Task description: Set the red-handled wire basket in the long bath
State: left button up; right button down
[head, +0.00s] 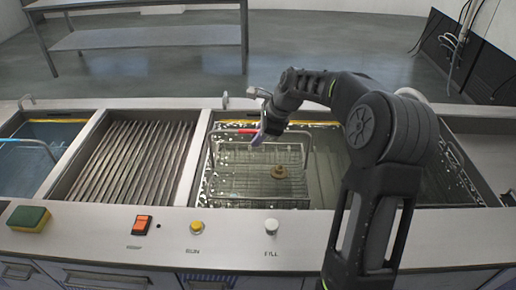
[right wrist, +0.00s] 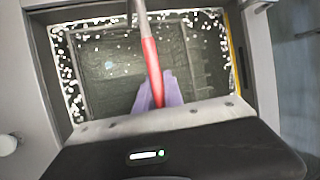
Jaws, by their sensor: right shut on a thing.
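The wire basket (head: 240,186) sits inside the outline of the long bath (head: 199,168), toward its left end. Its mesh shows amid the liquid; whether it rests on the bottom I cannot tell. A small brass-coloured part (head: 279,172) lies in it. My right gripper (head: 260,138) is shut on the basket's red handle (head: 246,131) above the bath. In the right wrist view, the purple fingertips (right wrist: 158,95) close around the red grip (right wrist: 151,65), with the basket mesh (right wrist: 130,62) below. My left gripper is not in view.
A ribbed drain section (head: 130,155) lies left of the bath, then another tank (head: 50,135) with a blue-handled wire frame. A sponge (head: 29,218), an orange switch (head: 142,224) and two knobs are on the front ledge. The bath's right part is largely behind my arm.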

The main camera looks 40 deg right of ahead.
jog(key=shift+f, duration=2.15)
jog(key=c, duration=1.5)
grip_release()
jog(key=shift+f, duration=0.1)
jog(key=shift+o, duration=0.2)
jog(key=shift+s, duration=0.1)
jog(key=v, duration=1.2)
